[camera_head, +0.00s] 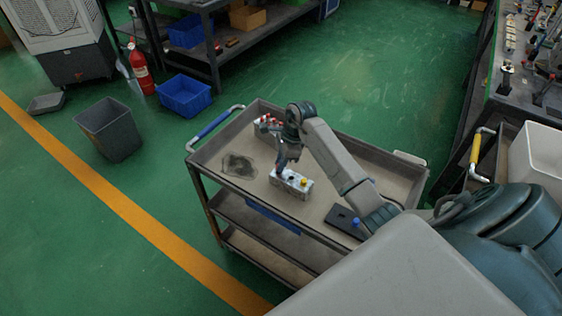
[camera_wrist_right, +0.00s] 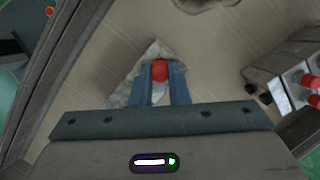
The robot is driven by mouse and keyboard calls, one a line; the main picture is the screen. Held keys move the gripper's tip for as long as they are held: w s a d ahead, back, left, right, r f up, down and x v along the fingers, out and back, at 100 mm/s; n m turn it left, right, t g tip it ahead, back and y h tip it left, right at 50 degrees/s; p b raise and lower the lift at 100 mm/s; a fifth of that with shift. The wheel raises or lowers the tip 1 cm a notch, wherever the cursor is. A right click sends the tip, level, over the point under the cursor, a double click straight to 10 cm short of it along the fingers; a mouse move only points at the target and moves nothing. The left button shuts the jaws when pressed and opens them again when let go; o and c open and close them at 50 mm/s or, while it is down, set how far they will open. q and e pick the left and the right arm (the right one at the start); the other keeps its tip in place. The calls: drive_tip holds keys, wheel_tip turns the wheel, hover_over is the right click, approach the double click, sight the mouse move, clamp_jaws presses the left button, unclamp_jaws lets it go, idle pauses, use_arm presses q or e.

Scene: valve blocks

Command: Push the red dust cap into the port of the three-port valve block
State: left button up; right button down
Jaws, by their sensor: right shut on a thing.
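My right gripper (camera_head: 280,168) points down at the left end of the block. In the wrist view my right gripper (camera_wrist_right: 160,75) is shut on the red dust cap (camera_wrist_right: 160,70), which sits between its two blue-grey fingertips. A pale corner, probably of the valve block (camera_wrist_right: 125,93), shows just beneath the cap. The fingers hide the port, so I cannot tell how far the cap is in it. My left gripper is out of view.
The cart's raised rim (camera_head: 200,160) surrounds its top. A red-and-white item (camera_head: 266,122) stands behind the gripper, a dark patch (camera_head: 238,165) lies left, and a black tray (camera_head: 342,218) with a blue piece lies right. The cart top's right rear is clear.

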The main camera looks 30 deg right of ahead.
drive_tip(key=shift+f+b, duration=0.7)
drive_tip(key=shift+f, duration=0.05)
idle(0.4)
drive_tip(key=c, duration=1.3)
unclamp_jaws()
drive_tip(key=shift+r, duration=0.1)
drive_tip(key=b+v, duration=0.3)
drive_tip(key=v, duration=0.7)
drive_tip(key=shift+r, duration=0.25)
drive_tip(key=shift+s, duration=0.15)
